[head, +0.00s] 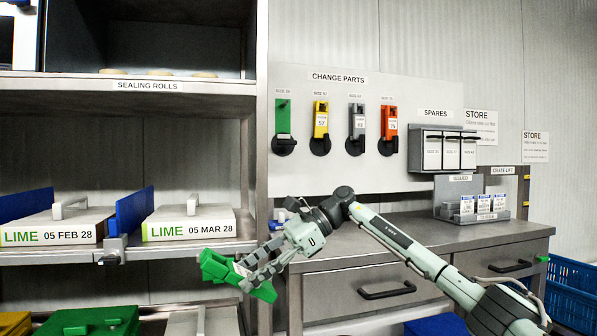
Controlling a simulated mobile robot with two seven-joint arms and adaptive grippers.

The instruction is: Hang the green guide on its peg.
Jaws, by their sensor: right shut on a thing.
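The green guide (213,267) is in my right gripper (252,273), low in front of the shelf and left of the bench drawers. The grey fingers are shut on it and cover its middle; green shows on both sides. The change parts board (330,82) is above and to the right of the guide. Its leftmost place has a green patch (283,116) with a black round holder (284,146) below it. No guide is clearly seen standing out there; the peg itself is too small to make out. My left gripper is not in view.
Yellow (321,120), grey (357,122) and orange (389,122) guides hang to the right on the board. The metal bench (400,240) lies below it. The shelf (190,246) with lime boxes is at left, its upright beside the board.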

